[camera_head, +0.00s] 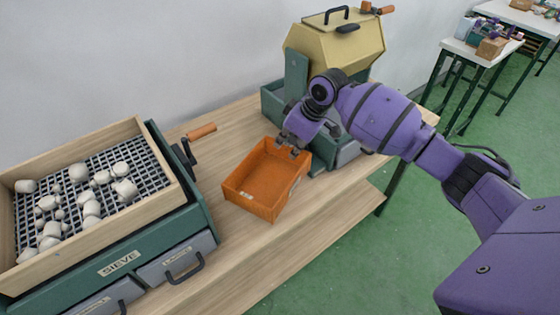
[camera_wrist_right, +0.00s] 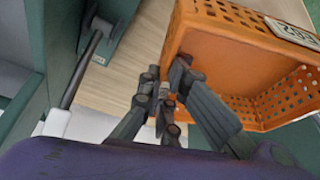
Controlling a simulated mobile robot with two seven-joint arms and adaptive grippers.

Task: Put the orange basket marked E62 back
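The orange basket (camera_head: 262,196) sits on the wooden workbench between the sieve and the yellow drum machine. It is empty, with perforated walls. In the right wrist view the basket (camera_wrist_right: 228,50) fills the upper right, and its white label reads E62. My right gripper (camera_head: 292,146) is at the basket's far rim, pointing down from the upper right. In the wrist view the fingertips (camera_wrist_right: 166,72) are close together, one on each side of the basket wall, and look shut on it. The exact contact is partly hidden. My left gripper is not in view.
The green sieve box (camera_head: 120,262) with white pieces on its mesh stands left, its crank handle (camera_head: 202,131) reaching toward the basket. The yellow drum machine (camera_head: 335,48) on a green base stands close behind my right gripper. Bare workbench (camera_head: 225,262) lies in front.

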